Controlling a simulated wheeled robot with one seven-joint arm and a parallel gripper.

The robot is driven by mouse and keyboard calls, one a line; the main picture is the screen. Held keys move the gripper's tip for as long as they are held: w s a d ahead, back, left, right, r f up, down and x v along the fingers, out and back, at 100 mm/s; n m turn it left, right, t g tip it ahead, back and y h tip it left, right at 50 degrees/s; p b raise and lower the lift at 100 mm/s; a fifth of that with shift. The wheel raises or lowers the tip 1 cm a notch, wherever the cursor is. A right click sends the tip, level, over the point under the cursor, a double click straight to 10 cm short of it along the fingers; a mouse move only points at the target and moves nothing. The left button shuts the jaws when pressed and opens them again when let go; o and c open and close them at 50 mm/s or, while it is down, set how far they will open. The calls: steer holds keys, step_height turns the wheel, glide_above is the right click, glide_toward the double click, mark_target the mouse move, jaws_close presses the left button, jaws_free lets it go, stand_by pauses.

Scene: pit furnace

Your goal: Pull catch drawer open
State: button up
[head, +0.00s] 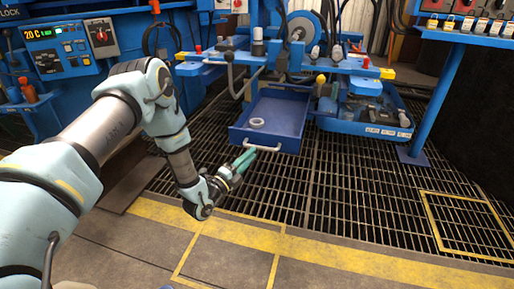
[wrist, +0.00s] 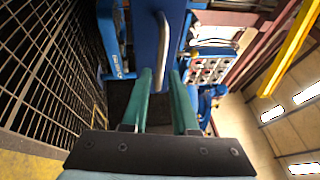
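The catch drawer (head: 285,111) is a blue open-topped tray under the blue machine bench, drawn out toward me in the head view. A pale ring lies inside it (head: 257,123). Its white bar handle (head: 263,146) is on the front face; it also shows in the wrist view (wrist: 163,40), against the blue drawer front (wrist: 146,45). My gripper (head: 250,155) has green fingers at the left end of the handle. In the wrist view the fingers (wrist: 161,75) are apart, one on each side of the handle's near end, with no clear grip on it.
A dark grating floor (head: 350,190) with yellow-edged plates (head: 240,233) lies in front. A blue tray with parts (head: 365,122) stands right of the drawer. A blue post (head: 432,105) rises further right. A control cabinet (head: 60,50) is at the left.

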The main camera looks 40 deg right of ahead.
steer(key=v, duration=0.5)
steer(key=shift+a+p, duration=0.2)
steer(key=shift+p, duration=0.2)
